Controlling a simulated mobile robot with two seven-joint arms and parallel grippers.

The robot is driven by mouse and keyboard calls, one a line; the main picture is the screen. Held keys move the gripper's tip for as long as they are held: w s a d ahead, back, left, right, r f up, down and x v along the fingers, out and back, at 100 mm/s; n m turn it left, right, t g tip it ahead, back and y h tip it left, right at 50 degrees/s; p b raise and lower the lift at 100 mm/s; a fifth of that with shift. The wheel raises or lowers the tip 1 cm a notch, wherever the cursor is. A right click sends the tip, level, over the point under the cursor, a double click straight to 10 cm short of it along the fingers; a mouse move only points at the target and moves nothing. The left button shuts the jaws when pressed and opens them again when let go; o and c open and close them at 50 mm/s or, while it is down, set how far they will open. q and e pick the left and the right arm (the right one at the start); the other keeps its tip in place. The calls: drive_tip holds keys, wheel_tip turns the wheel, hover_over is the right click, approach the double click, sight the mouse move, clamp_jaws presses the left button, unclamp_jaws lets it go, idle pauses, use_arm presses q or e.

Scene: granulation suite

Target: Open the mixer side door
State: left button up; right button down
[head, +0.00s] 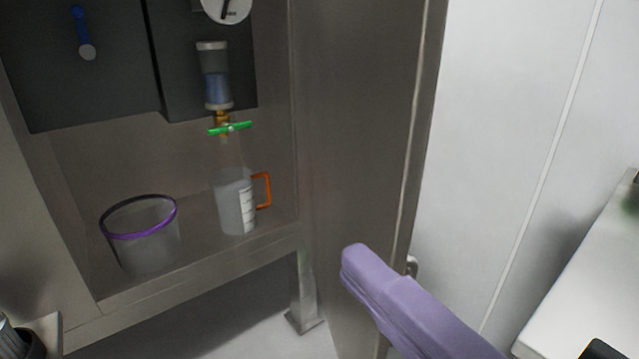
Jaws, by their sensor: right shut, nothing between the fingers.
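The mixer side door (365,130) is a tall brown-grey metal panel. It stands swung out from the right side of the mixer's cabinet (200,272), so the compartment is open to view. A small metal handle (412,265) shows at the door's far right edge, partly hidden. My right gripper (354,260), purple, reaches in from the lower right and overlaps the lower door in the picture. It is shut and empty; whether it touches the door cannot be told. My left gripper is not in view.
Inside stand a clear bucket with a purple rim (142,235) and a jug with an orange handle (238,205), below a green valve (230,128). A white counter (590,270) is at right. Pale floor shows beneath the cabinet.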

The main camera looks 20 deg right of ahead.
sight(400, 242)
drive_tip(key=w+d, duration=0.2)
drive_tip(key=w, duration=0.1)
drive_tip(key=shift+w+d, duration=0.2)
drive_tip(key=shift+d, duration=0.35)
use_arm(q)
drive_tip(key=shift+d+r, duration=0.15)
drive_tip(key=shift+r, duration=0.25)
